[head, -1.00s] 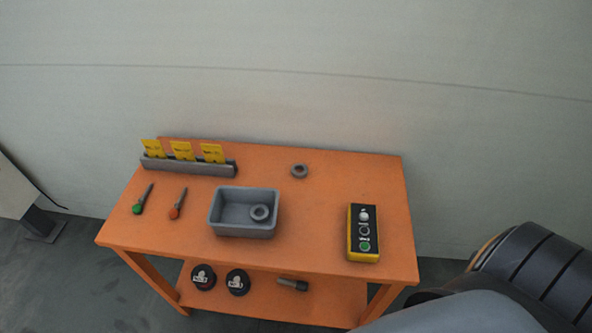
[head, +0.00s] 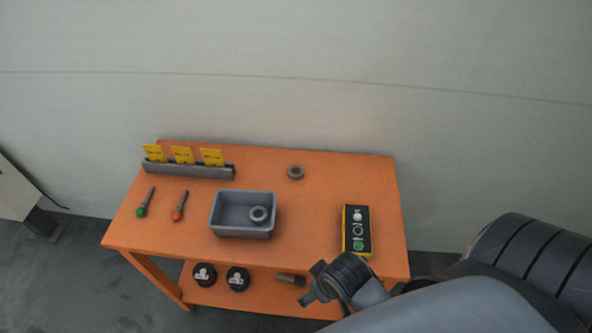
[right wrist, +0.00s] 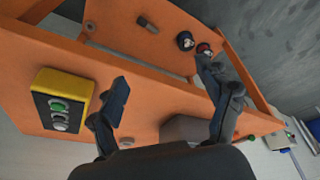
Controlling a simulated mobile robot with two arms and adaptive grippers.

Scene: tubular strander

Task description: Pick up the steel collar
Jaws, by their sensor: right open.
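One grey steel collar (head: 296,172) lies flat on the orange table near its back edge in the head view. A second, similar grey ring (head: 259,214) lies inside the grey bin (head: 228,230). My right gripper (head: 312,288) is at the table's front edge, in front of the control box and away from both rings. My left gripper is not in view.
A yellow-black control box (head: 356,230) stands at the table's right. Two screwdrivers (head: 145,202) and a rack with yellow cards (head: 188,169) are at left. The lower shelf (head: 217,292) holds two black round items. The table right of the back ring is clear.

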